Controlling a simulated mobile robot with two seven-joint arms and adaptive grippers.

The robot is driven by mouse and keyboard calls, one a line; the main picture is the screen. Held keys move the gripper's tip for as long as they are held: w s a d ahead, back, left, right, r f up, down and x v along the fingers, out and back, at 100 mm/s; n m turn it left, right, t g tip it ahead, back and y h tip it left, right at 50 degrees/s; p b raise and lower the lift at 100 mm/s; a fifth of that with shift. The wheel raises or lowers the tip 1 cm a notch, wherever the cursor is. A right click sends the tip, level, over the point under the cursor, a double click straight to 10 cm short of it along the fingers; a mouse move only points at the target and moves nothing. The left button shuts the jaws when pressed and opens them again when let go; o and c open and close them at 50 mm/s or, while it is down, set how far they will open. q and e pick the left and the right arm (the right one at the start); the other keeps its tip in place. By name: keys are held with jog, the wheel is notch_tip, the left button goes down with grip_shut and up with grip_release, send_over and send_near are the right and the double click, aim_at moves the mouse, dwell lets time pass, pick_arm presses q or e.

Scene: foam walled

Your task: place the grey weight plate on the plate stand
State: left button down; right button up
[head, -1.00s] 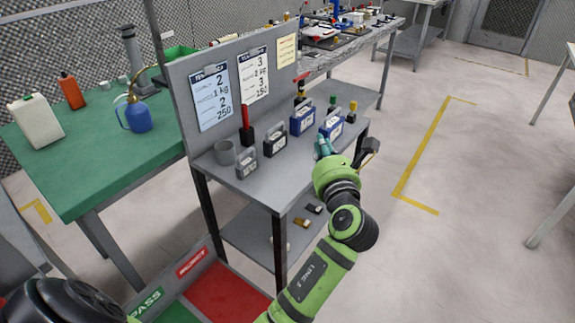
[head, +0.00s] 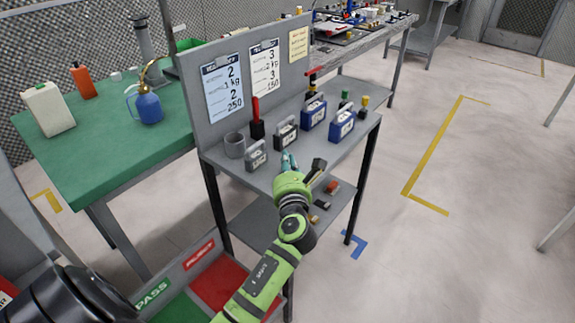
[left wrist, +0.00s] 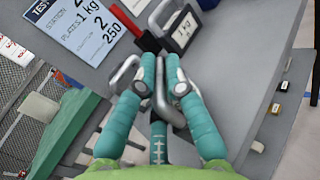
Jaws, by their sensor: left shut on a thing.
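My left gripper (head: 289,160), with teal fingers, is low over the front of the grey shelf table. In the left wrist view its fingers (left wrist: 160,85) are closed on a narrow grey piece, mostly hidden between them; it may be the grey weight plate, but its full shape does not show. A grey handled block (head: 257,155) stands just left of the fingers, and its looped handle shows in the left wrist view (left wrist: 124,75). I cannot tell for sure which item is the plate stand; a red post on a black base (head: 256,128) stands behind. My right gripper is out of view.
A dark handled block (head: 286,134), two blue ones (head: 314,112) and a grey cup (head: 234,145) crowd the shelf table top (head: 330,150). An upright sign panel (head: 205,100) bounds its back left. A lower shelf holds small blocks. Open floor lies right.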

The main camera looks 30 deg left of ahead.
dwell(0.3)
pick_arm(q)
jog(key=c, duration=1.3)
grip_release()
jog(key=shift+d+f, duration=0.1)
jog(key=shift+f, duration=0.05)
jog(key=shift+s+f, duration=0.1)
jog(key=shift+f, duration=0.15)
jog(key=shift+s, duration=0.15)
jog(key=v, duration=1.1)
jog(key=shift+s+d+r+b, duration=0.15)
jog(key=shift+d+r+b, duration=0.05)
jog(key=shift+d+b, duration=0.15)
